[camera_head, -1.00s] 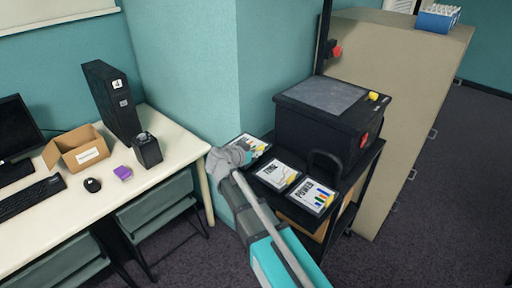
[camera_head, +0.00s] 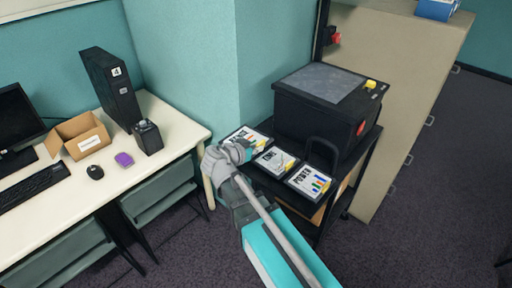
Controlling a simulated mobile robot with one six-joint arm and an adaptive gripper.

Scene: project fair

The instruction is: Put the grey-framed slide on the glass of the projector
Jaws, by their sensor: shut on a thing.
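The projector (camera_head: 289,110) is a black box on a black cart, with a grey glass plate (camera_head: 323,83) on top; the glass is bare. Three slides with white faces are in front of it: a left one (camera_head: 257,138), a middle one (camera_head: 274,160) and a right one (camera_head: 310,182) marked POWER. The middle and right frames look dark. The left slide is partly hidden by my gripper (camera_head: 243,150), and its frame colour is hard to tell. My gripper is shut at that slide's near-left edge, low by the cart. The fingertips are mostly hidden.
A black handle loop (camera_head: 323,146) rises between the slides and the projector. A yellow knob (camera_head: 370,84) and a red knob (camera_head: 361,128) are on the projector. A desk (camera_head: 131,171) with a box stands left, a beige cabinet (camera_head: 400,90) right.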

